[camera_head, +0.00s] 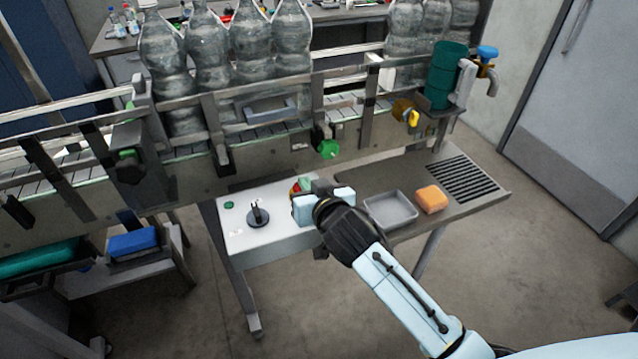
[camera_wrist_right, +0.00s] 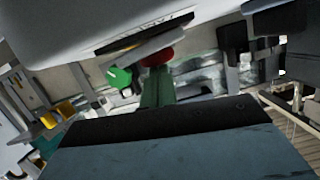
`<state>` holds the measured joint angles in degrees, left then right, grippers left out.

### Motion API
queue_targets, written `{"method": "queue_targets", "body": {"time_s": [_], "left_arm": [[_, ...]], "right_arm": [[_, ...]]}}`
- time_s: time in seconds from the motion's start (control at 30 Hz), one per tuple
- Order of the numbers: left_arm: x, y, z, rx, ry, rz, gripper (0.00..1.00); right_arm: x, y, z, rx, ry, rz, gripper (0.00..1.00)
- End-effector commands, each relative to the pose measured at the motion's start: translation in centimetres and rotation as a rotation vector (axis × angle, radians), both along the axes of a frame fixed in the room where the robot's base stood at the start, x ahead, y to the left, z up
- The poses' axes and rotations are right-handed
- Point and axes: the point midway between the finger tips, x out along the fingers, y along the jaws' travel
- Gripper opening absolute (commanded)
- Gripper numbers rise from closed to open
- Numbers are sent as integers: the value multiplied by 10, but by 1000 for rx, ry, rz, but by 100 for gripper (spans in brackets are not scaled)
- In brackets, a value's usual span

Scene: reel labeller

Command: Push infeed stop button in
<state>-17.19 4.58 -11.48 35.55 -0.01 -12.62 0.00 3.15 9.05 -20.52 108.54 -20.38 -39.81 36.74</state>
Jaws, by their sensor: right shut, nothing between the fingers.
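A red button, which I take as the infeed stop button (camera_head: 295,188), shows only partly at the right end of the white control panel (camera_head: 275,240) in the head view. The red button also shows in the right wrist view (camera_wrist_right: 157,57). My right gripper (camera_head: 306,185) is shut and empty, with its green fingertips right at the red button. In the right wrist view the shut green fingers (camera_wrist_right: 157,90) reach up to the red button's edge; I cannot tell whether they touch it or whether it is pressed in. My left gripper is not in view.
A green button (camera_head: 229,205) and a black lever (camera_head: 257,214) sit on the panel's left part. A grey tray (camera_head: 391,208) and an orange sponge (camera_head: 431,199) lie right of my gripper. The conveyor with large bottles (camera_head: 252,50) and a green knob (camera_head: 328,149) stands behind.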

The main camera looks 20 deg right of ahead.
Motion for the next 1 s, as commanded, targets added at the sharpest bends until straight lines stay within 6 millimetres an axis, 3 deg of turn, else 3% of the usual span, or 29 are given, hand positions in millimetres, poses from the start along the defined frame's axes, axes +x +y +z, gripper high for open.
{"method": "queue_targets", "body": {"time_s": [0.07, 0.3, 0.7, 1.0], "left_arm": [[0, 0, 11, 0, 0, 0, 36], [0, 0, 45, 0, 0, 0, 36], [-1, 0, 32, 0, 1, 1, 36], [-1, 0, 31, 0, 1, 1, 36]], "right_arm": [[-3, 1, 2, 0, 22, 0, 0], [1, 0, 42, 2, -3, 6, 0], [-71, -6, 60, 1, -9, 6, 0], [-93, -7, 68, 0, -11, 6, 0]]}}
